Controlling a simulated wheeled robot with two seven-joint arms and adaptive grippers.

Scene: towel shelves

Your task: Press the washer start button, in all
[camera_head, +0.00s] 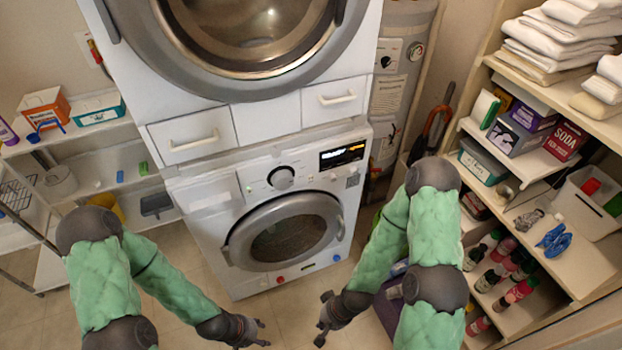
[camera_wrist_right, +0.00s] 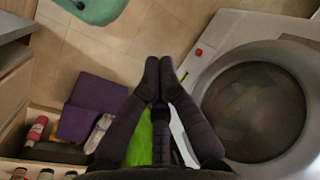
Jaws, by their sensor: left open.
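The white front-loading washer (camera_head: 215,195) stands in the centre of the head view, below another white machine. Its panel has a round knob (camera_head: 281,178) and a dark lit display (camera_head: 342,155). Its round door (camera_head: 285,230) looks closed. A red button (camera_head: 280,279) sits low on its front, with a blue button (camera_head: 306,268) to its right; the red button also shows in the right wrist view (camera_wrist_right: 198,52). My left gripper (camera_head: 264,333) is open and empty, low in front of the washer. My right gripper (camera_head: 323,318) is empty, to its right, apart from the washer.
Shelves with towels, boxes and bottles (camera_head: 519,290) stand at the right. A low shelf unit (camera_head: 75,155) is at the left. A water heater (camera_head: 395,85) stands behind, to the right of the machines. The tiled floor (camera_head: 285,320) between my grippers is clear.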

